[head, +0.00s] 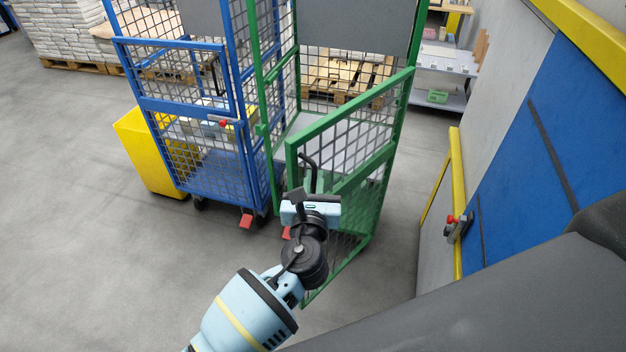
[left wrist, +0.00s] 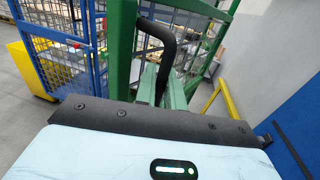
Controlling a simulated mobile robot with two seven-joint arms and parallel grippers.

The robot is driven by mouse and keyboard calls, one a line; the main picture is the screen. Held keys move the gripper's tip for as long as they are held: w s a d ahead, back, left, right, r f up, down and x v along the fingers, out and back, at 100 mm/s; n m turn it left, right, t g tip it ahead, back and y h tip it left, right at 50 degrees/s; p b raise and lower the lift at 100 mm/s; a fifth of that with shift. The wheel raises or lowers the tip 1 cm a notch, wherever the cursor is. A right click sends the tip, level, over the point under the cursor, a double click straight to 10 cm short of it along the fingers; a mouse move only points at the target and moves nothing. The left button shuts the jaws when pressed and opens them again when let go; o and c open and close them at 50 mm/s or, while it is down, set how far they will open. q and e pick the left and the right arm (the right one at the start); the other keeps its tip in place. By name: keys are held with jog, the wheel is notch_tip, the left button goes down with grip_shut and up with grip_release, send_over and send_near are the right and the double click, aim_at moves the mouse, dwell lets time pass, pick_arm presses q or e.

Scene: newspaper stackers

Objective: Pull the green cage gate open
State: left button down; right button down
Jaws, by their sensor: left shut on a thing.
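The green cage (head: 264,95) stands at the centre of the head view. Its mesh gate (head: 350,108) is partly open, swung out towards me from the right post, with its free left edge apart from the left post. A black curved handle (head: 312,160) is on the gate near that edge; it also shows in the left wrist view (left wrist: 168,42). My left gripper (head: 307,184) is at the handle and shut on it; the wrist partly hides the contact and the lower gate. My right gripper is not in view.
A blue mesh cage (head: 182,105) stands close on the left, with a yellow box (head: 148,155) beside it. A blue and grey wall panel (head: 530,150) with a yellow edge is on the right. Grey floor is clear at the left and front.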

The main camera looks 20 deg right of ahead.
pick_arm(q)
jog(key=c, duration=1.6)
grip_release()
jog(key=shift+d, duration=0.15)
jog(key=shift+s+a+f, duration=0.1)
jog(key=shift+s+a, duration=0.25)
jog(key=shift+s, duration=0.25)
jog(key=shift+v, duration=3.2)
